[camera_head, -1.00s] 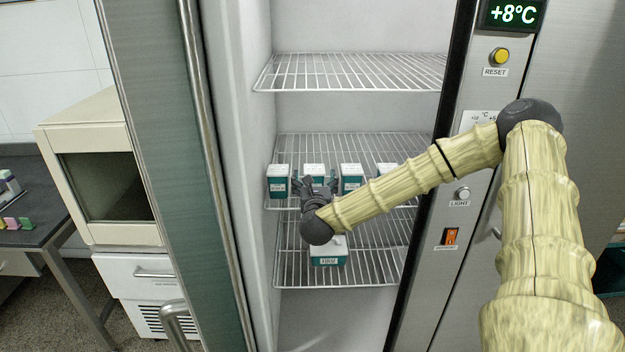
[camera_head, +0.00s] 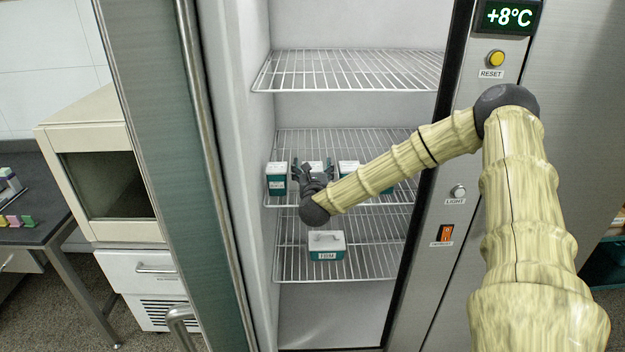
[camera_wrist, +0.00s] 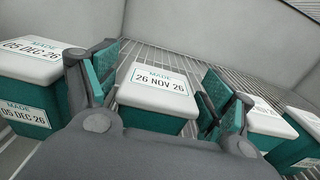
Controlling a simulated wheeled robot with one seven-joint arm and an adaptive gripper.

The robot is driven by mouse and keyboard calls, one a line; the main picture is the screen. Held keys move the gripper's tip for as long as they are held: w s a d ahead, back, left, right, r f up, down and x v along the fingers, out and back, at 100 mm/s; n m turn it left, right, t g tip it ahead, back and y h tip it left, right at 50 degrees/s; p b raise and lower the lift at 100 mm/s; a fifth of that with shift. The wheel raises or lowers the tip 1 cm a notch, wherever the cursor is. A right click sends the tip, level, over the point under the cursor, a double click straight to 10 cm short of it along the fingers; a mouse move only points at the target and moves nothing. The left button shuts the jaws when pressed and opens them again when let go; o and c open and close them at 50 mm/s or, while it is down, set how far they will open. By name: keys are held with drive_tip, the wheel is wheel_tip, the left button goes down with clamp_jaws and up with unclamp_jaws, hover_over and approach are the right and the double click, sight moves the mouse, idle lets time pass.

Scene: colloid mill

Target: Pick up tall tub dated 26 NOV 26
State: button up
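The tub dated 26 NOV 26 (camera_wrist: 155,98) has a white lid with a date label and a teal body. It sits between the two fingers of my gripper (camera_wrist: 160,70) in the wrist view. My gripper is open, one finger on each side of the tub; a small gap shows at the right finger. In the head view the tub's pale top (camera_head: 314,166) shows between the fingers of my gripper (camera_head: 312,170) on the middle shelf. Its lower front is hidden by the gripper and wrist.
A tub dated 05 DEC 26 (camera_wrist: 28,85) stands close on the left. Other white-lidded tubs (camera_wrist: 268,122) stand close on the right. The upper shelf (camera_head: 350,70) is empty.

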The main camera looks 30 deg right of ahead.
drive_tip(key=c, duration=1.1)
drive_tip(key=shift+r, duration=0.1)
